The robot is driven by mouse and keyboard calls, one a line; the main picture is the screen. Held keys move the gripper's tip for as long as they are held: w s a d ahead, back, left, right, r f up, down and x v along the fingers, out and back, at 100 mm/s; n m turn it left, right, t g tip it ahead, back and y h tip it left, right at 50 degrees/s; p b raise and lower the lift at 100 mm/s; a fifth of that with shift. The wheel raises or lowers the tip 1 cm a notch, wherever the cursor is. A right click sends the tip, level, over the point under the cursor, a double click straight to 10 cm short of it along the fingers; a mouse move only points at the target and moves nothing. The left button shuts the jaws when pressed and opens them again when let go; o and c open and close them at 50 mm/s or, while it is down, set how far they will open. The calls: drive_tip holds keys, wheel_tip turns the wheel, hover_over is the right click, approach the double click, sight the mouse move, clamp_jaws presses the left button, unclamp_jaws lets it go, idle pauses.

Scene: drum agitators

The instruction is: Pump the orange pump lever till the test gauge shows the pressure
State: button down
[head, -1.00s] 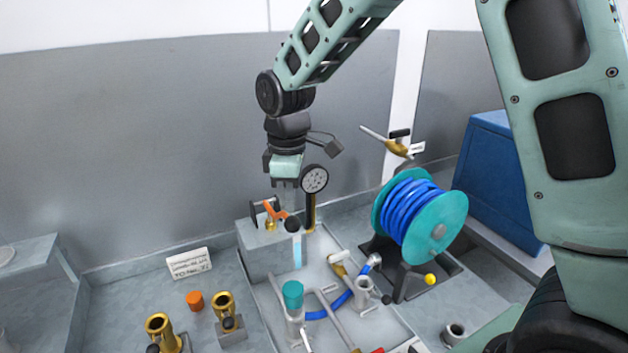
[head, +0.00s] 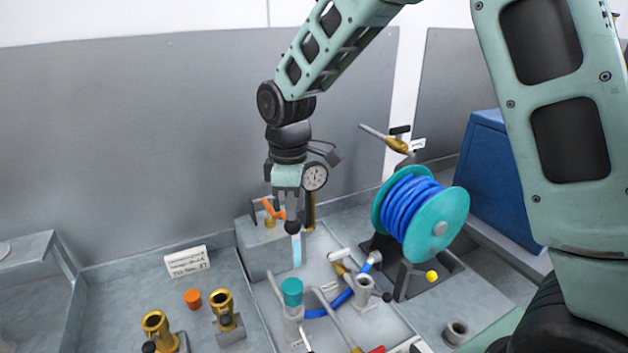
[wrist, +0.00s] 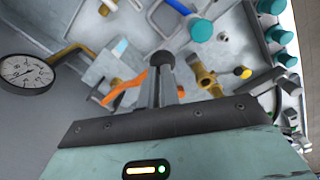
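The orange pump lever (head: 273,209) rises from the grey pump block (head: 262,250) at centre. It also shows in the wrist view (wrist: 123,91), slanting up to a dark round knob (wrist: 161,59). In the head view the knob (head: 292,227) sits directly below my gripper (head: 290,216). My gripper points down with its fingertips at the knob; in the wrist view the fingers (wrist: 160,83) overlap it. I cannot tell whether they are closed on it. The white round test gauge (head: 314,177) stands just right of my gripper. Its dial also shows in the wrist view (wrist: 25,74); its reading is too small to tell.
A hose reel (head: 437,226) with blue hose stands right of the pump. A teal-capped fitting (head: 292,292), brass fittings (head: 221,299) and an orange cap (head: 192,299) are in front. The wall is behind.

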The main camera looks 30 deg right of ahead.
drive_tip(key=shift+s+f+b, duration=0.1)
drive_tip(key=shift+f+b, duration=0.5)
drive_tip(key=shift+f, duration=0.75)
drive_tip(key=r+p, duration=0.1)
drive_tip(key=r, duration=0.1)
drive_tip(key=r+p, duration=0.1)
drive_tip(key=p, duration=0.1)
drive_tip(key=w+r+p, duration=0.1)
drive_tip(key=r+p, duration=0.1)
drive_tip(key=shift+a+r, duration=0.1)
drive_tip(key=shift+r, duration=0.25)
drive_tip(key=shift+f, duration=0.15)
